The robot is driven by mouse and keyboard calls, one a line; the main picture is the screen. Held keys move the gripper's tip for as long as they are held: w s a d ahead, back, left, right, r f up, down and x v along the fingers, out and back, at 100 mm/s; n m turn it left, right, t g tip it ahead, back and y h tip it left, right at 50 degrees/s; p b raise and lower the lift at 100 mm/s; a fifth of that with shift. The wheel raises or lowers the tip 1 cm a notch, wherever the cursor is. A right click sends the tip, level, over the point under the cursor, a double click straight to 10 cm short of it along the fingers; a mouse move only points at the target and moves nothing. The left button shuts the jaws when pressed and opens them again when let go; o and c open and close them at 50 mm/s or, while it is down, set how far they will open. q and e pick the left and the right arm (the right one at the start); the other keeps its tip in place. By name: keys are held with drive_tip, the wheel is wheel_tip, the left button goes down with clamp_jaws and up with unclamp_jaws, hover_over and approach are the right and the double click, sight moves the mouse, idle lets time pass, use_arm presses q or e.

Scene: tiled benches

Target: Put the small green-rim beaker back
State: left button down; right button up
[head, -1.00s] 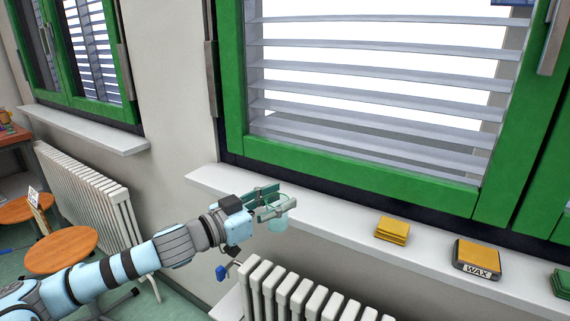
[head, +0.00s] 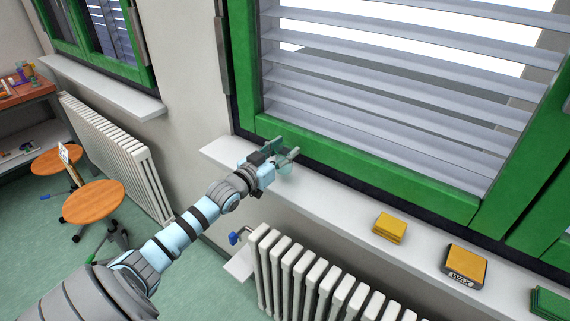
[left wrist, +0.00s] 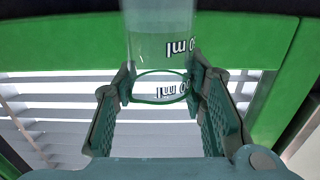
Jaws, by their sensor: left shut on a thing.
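In the head view the beaker (head: 286,168) is a faint pale shape, partly hidden by the fingers. It is over the left part of the white window sill (head: 335,206). I cannot tell whether its base touches the sill. My right gripper is not in view.
Yellow sponges (head: 389,227), a WAX box (head: 464,264) and a green stack (head: 551,303) sit farther right on the sill. The green window frame (head: 370,172) rises behind. A white radiator (head: 310,285) stands below. The sill between gripper and sponges is clear.

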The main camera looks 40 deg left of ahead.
use_arm(q)
wheel_tip(320, 180, down, 4)
drive_tip(key=b, duration=0.2)
drive_tip(key=shift+w+f+b, duration=0.1)
drive_tip(key=shift+f+b, duration=0.05)
drive_tip(key=shift+b, duration=0.2)
drive_tip(key=shift+d, duration=0.1)
drive_tip(key=shift+r, duration=0.2)
drive_tip(key=shift+f, duration=0.15)
drive_tip(key=c, duration=1)
unclamp_jaws()
